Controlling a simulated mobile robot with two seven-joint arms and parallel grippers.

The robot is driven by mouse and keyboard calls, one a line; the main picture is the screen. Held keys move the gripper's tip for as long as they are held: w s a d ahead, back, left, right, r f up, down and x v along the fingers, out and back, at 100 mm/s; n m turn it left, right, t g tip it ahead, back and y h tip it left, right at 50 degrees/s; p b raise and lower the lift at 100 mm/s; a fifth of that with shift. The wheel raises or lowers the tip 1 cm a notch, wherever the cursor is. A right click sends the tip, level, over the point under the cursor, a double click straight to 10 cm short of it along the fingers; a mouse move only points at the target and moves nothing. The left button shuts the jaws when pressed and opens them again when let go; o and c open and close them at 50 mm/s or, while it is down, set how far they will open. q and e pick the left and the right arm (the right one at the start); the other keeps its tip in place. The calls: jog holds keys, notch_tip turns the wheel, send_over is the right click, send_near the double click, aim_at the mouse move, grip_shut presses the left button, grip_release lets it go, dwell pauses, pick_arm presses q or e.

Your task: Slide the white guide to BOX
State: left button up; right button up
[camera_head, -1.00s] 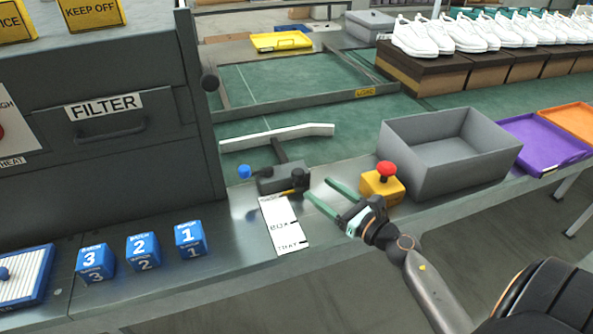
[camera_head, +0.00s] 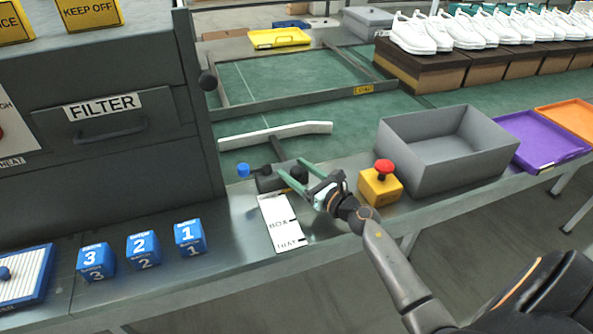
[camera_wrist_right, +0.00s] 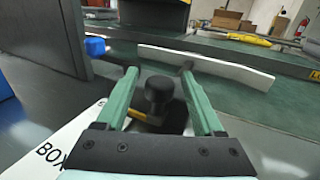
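The white guide (camera_head: 275,135) is a long bar over the green belt, joined by a dark arm to a dark block (camera_head: 268,184) on the near ledge. It also shows in the wrist view (camera_wrist_right: 205,64). A black knob (camera_wrist_right: 158,92) stands on this mechanism, with a yellow pointer (camera_wrist_right: 146,117) below it. A white card (camera_head: 280,224) reads BOX, with a partly legible TRAY below. My right gripper (camera_head: 290,168) is open, its green fingers on either side of the knob with visible gaps. My left gripper is out of view.
A yellow block with a red button (camera_head: 381,184) stands close right of my right gripper, beside a grey bin (camera_head: 447,155). Blue numbered cubes (camera_head: 142,249) sit to the left on the ledge. The dark filter machine (camera_head: 110,130) rises at left. White shoes stand at the back right.

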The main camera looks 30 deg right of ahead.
grip_shut()
dwell(0.3)
dwell(0.9)
